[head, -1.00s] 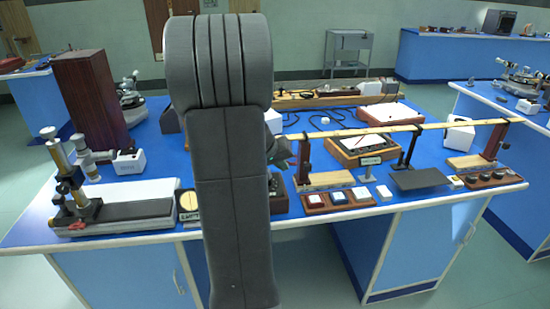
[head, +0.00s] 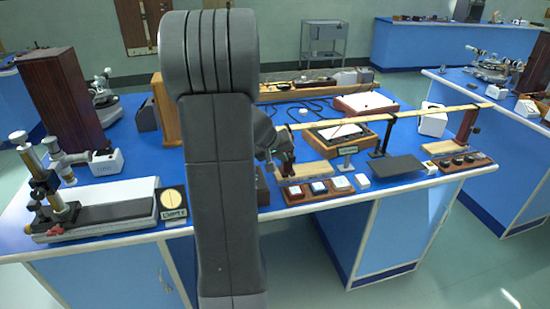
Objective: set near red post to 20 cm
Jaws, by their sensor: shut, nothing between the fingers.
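A long wooden beam (head: 435,110) with scale-like marks runs level above the blue bench. A dark red post (head: 467,125) stands upright under its right end. The left red post is hidden behind my gripper. Its pale wooden base block (head: 318,168) shows beside the gripper. A black stand (head: 385,137) holds the beam between the ends. My gripper (head: 284,168) is shut and empty at the beam's left end, over that base block. I cannot tell whether it touches the post. The scale is too small to read.
In front of the beam lie a wooden button box (head: 319,190), a dark plate (head: 398,166) and a second button box (head: 466,162). A microscope-like instrument (head: 45,190) stands at left. My arm hides the bench middle. The floor at right (head: 450,255) is clear.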

